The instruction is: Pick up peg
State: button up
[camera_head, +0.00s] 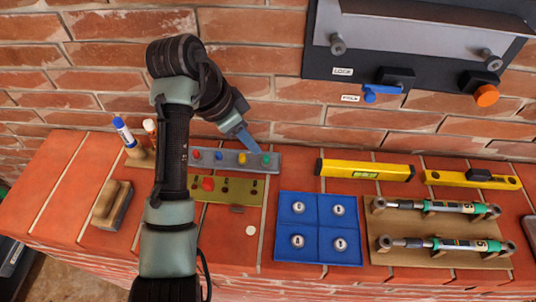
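Several small coloured pegs stand in a row on a grey strip (230,163) on the brick ledge. They are a red peg (196,154), a blue peg (219,155), a yellow peg (242,157) and a green peg (266,160). In front of the strip lies an olive board (247,193) with dark holes and a red knob-like piece (208,183). My gripper (251,145) reaches down from the upper left, its blue finger part just above and behind the strip between the yellow and green pegs. Its finger gap is too small to make out.
A blue tray (319,226) with several round pieces lies to the right. A brown board (400,257) holds two cylinder tools. Yellow levels (367,169) lie behind. A brush (112,206) and markers (123,132) stand left. A metal wall panel (420,75) hangs above right.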

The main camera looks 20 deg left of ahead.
aim_at(265, 157)
jog(key=x, duration=0.9)
jog(key=shift+w+p, duration=0.1)
jog(key=shift+p, duration=0.25)
jog(key=shift+c, duration=0.3)
grip_shut()
